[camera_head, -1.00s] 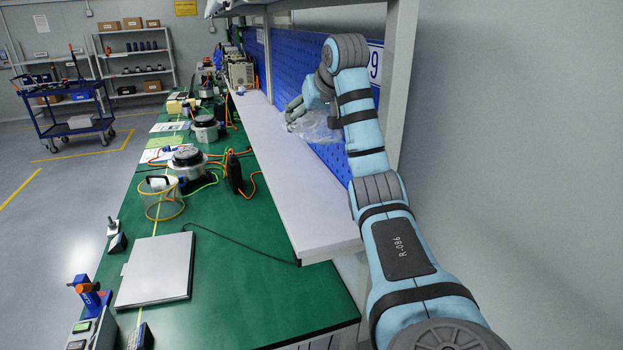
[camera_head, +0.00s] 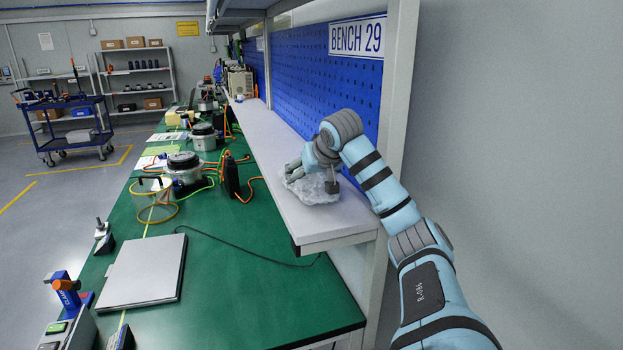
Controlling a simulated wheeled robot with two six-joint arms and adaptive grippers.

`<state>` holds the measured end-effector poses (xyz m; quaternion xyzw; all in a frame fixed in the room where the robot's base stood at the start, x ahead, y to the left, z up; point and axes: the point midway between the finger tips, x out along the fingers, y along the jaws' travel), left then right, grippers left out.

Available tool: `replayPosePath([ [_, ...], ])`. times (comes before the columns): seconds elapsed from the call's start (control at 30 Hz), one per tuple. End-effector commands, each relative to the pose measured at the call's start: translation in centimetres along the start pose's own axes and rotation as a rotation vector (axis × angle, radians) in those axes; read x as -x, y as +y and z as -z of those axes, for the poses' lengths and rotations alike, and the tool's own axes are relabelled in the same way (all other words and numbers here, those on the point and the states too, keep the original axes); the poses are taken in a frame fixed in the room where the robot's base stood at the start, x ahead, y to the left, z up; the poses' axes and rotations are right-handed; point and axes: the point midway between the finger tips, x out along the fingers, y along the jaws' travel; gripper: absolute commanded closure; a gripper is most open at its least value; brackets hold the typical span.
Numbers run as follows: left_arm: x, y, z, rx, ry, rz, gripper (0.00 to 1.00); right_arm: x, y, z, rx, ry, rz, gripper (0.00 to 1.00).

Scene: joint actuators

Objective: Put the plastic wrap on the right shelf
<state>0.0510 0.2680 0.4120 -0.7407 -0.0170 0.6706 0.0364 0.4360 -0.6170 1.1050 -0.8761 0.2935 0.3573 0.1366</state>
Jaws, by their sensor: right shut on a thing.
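The plastic wrap (camera_head: 314,189) is a crumpled, clear, whitish bundle at the near part of the long white shelf (camera_head: 285,215). It appears to rest on the shelf surface. My right gripper (camera_head: 313,178) is at the wrap from above and behind, shut on it, with grey fingers partly hidden by the wrap and my wrist. My right arm reaches in from the lower right, past the grey shelf post. My left gripper is not in view.
A blue pegboard (camera_head: 300,85) backs the shelf. The shelf front and its middle stretch are clear.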

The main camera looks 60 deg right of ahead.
Motion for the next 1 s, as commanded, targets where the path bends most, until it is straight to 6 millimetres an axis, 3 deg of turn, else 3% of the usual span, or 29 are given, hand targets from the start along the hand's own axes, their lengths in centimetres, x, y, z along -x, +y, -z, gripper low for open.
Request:
replayPosePath([
  [0.03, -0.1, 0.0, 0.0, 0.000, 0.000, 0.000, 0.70, -0.1, 0.0, -0.1, 0.000, 0.000, 0.000, 0.19],
  [0.13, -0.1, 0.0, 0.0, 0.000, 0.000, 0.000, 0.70, 0.0, 0.0, 0.0, 0.000, 0.000, 0.000, 0.03],
  [0.57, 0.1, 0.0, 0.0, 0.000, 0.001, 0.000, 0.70, 0.7, 0.0, 0.2, 0.001, 0.003, 0.001, 0.03],
  [0.67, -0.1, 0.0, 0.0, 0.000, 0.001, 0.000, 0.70, 2.7, 0.0, 0.2, 0.002, 0.005, -0.001, 0.03],
  [0.9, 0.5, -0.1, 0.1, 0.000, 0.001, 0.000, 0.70, 9.5, 0.0, 0.3, 0.001, 0.006, -0.001, 0.03],
  [1.0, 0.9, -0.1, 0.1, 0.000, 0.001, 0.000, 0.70, 11.3, 0.0, 0.3, 0.000, 0.003, 0.000, 0.03],
])
